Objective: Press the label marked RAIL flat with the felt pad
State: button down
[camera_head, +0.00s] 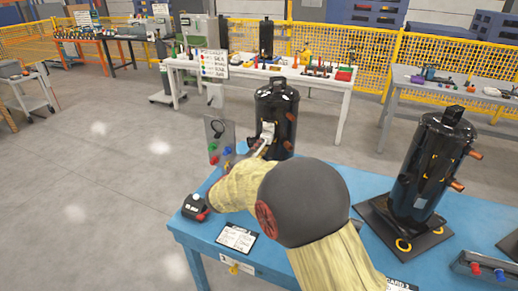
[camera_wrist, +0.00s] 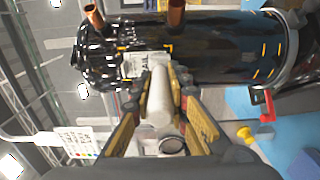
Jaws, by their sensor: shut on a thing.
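A black compressor (camera_head: 277,108) stands upright at the far left end of the blue table. It appears sideways in the wrist view (camera_wrist: 215,45). A pale label (camera_head: 267,131) is on its front; in the wrist view the label (camera_wrist: 133,66) shows dark lettering, partly covered, that seems to read RAIL. My gripper (camera_wrist: 160,82) is shut on a whitish cylinder, seemingly the felt pad (camera_wrist: 160,102). Its tip is at the label's edge; I cannot tell whether it touches. In the head view my gripper (camera_head: 258,149) is small and partly hidden behind my arm.
A second black compressor (camera_head: 430,165) stands on a dark plate at the right of the blue table (camera_head: 353,182). A panel with coloured knobs (camera_head: 219,138) stands left of the first compressor. A black box with a red button (camera_head: 196,207) and a card (camera_head: 237,237) lie nearer.

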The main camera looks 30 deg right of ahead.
jog(key=shift+w+d, duration=0.15)
jog(key=shift+d, duration=0.05)
dwell(0.3)
dwell(0.4)
jog(key=shift+v, duration=1.7)
jog(key=shift+w+a+r, duration=0.1)
jog(key=shift+r, duration=0.15)
jog(key=s+a+f+n+t+y+p, duration=0.2)
jog(key=a+f+n+t+y+p, duration=0.1)
jog(key=a, duration=0.5)
jog(key=s+a+f+n+t+y+p, duration=0.2)
jog(key=a+y, duration=0.4)
jog(key=a, duration=0.3)
notch_tip(320, 180, down, 2)
jog(key=shift+f+n+t+p, duration=0.2)
jog(key=shift+n+t+p, duration=0.4)
jog(key=shift+n+p, duration=0.45)
